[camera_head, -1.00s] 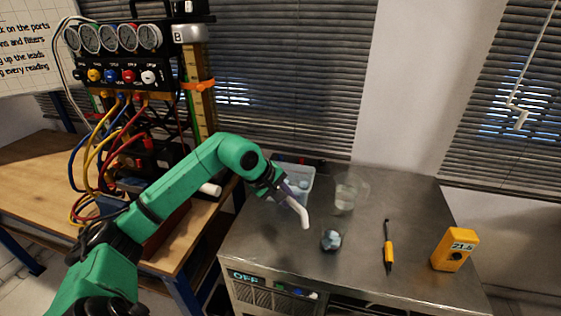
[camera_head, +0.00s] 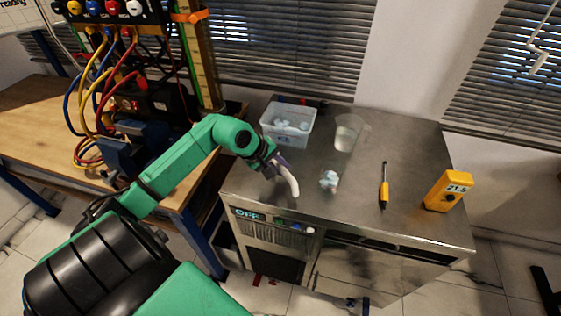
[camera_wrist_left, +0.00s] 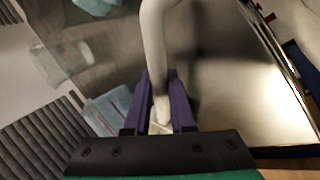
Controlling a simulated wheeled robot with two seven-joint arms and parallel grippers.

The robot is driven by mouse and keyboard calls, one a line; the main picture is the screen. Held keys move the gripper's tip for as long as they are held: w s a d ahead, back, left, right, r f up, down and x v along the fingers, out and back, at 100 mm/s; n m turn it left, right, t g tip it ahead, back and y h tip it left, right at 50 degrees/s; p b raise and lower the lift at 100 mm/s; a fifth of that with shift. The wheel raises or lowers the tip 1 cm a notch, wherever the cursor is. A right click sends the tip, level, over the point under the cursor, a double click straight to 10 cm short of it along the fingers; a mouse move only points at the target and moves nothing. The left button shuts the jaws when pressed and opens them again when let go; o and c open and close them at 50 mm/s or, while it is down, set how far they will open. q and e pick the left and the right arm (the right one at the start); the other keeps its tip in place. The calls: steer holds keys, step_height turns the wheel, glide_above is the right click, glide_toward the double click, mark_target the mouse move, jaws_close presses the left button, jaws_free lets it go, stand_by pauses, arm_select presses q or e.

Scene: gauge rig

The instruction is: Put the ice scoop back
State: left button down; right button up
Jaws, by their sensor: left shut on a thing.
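The ice scoop shows as a white, curved handle (camera_head: 290,182) pointing down and right from my left gripper (camera_head: 275,161). In the left wrist view the purple fingers (camera_wrist_left: 162,105) are shut on the white handle (camera_wrist_left: 153,45), which bends out at the top edge. I cannot make out a scoop bowl. A clear tub (camera_head: 288,138) with ice-like lumps stands behind the gripper and also shows in the wrist view (camera_wrist_left: 107,108). The gripper is in front of the tub, over the steel top's front left. My right gripper is not in view.
On the steel top (camera_head: 400,150) are a clear lump (camera_head: 328,180), a clear vessel (camera_head: 347,132), a yellow-and-black pen-like tool (camera_head: 384,188) and a yellow meter (camera_head: 448,190). A wooden bench (camera_head: 30,125) with a hose rig stands left. Free room lies at the back right.

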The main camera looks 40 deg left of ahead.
arm_select(q)
steer(key=shift+f+b, duration=0.8)
stand_by(0.4)
steer(key=c, duration=0.7)
jaws_free()
steer(key=shift+s, duration=0.1)
steer(key=b+v, duration=0.2)
steer(key=v, duration=1.2)
steer(key=shift+r+b, duration=0.4)
